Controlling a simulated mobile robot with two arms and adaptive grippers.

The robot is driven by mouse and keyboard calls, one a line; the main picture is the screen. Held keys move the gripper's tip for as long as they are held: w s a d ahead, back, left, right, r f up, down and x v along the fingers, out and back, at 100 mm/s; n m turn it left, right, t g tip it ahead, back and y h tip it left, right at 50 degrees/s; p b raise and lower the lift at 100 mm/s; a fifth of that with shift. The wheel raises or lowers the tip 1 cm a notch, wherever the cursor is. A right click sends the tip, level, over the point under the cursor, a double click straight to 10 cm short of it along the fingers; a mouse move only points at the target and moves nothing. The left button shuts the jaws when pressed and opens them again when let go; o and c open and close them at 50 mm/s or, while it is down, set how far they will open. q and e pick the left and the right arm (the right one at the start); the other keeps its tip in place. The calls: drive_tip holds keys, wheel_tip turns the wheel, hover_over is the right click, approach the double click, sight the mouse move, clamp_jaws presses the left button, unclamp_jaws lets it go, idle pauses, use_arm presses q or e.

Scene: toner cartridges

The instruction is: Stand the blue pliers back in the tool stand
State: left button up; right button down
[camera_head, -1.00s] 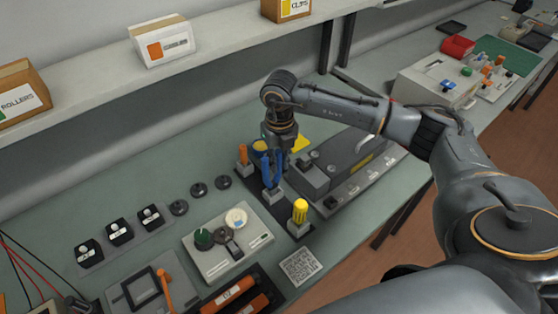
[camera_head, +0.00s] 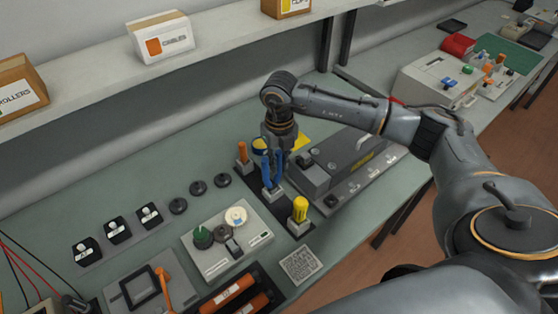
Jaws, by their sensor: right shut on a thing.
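The blue pliers (camera_head: 267,172) stand upright, handles up, at the middle holder of the tool stand (camera_head: 285,214), a dark strip with grey blocks. Their lower end meets the grey block (camera_head: 272,192); I cannot tell how deep it sits. My right gripper (camera_head: 273,156) comes down from above and is shut on the pliers' handles; its fingertips are partly hidden. An orange-handled tool (camera_head: 243,153) stands behind-left in the stand, and a yellow-handled tool (camera_head: 300,208) stands at its near end. My left gripper is not in view.
A grey device (camera_head: 350,165) lies close to the right of the stand. A panel with knobs (camera_head: 228,242) is at the near left. Orange cartridges (camera_head: 228,292) lie at the front. Boxes (camera_head: 160,38) stand on the shelf above.

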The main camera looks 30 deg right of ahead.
drive_tip(key=shift+f, duration=0.15)
drive_tip(key=c, duration=1.2)
unclamp_jaws()
wheel_tip(320, 180, up, 12)
drive_tip(key=shift+s+f, duration=0.1)
